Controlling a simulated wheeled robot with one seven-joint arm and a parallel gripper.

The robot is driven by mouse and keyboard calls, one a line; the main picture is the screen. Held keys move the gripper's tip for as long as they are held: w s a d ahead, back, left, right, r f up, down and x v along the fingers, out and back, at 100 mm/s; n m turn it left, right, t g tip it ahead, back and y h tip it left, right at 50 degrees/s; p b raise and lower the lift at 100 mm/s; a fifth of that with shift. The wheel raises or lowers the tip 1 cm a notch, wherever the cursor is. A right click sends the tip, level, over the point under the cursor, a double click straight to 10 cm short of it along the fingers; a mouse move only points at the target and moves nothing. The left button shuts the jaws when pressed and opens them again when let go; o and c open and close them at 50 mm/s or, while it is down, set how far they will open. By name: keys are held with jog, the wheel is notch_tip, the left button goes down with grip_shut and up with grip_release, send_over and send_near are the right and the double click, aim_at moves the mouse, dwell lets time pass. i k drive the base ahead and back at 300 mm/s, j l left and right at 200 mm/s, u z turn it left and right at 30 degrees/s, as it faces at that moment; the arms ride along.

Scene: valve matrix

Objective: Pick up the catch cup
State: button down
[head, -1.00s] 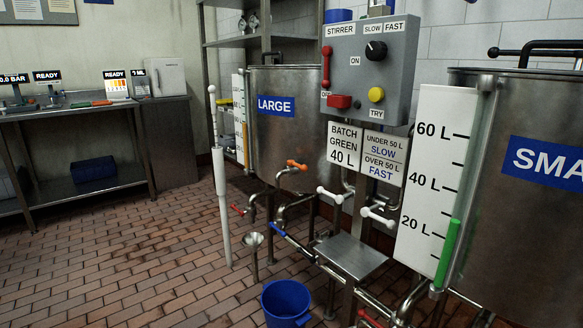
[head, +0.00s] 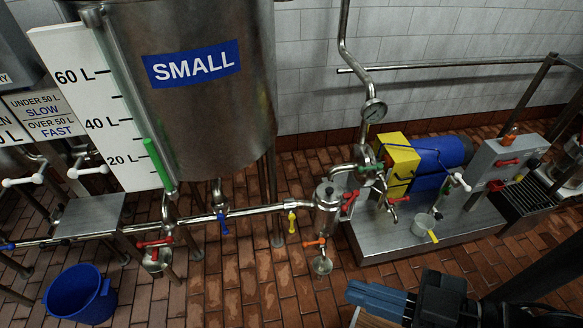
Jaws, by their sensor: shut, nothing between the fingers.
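A small steel cup with a yellow handle (head: 423,224), which looks like the catch cup, sits upright on the metal pump platform at the right. My gripper (head: 352,291) shows at the lower right of the head view, its blue fingers shut and empty, pointing left. It is apart from the cup and appears nearer to the camera and lower in the picture. The inside of the cup is hard to make out.
The platform (head: 372,239) also bears a yellow-and-blue pump (head: 437,160), a grey control box (head: 503,160) and valves close to the cup. A steel filter pot (head: 326,212) and piping stand left of it. A blue bucket (head: 80,294) is on the brick floor, with free floor between.

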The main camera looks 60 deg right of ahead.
aim_at(423, 225)
jog(key=z, duration=0.45)
jog(key=k+z, duration=0.15)
jog(key=z, duration=0.3)
jog(key=k+j+z, duration=0.1)
jog(key=z, duration=0.8)
jog(key=k+l+z, duration=0.1)
jog(key=z, duration=0.35)
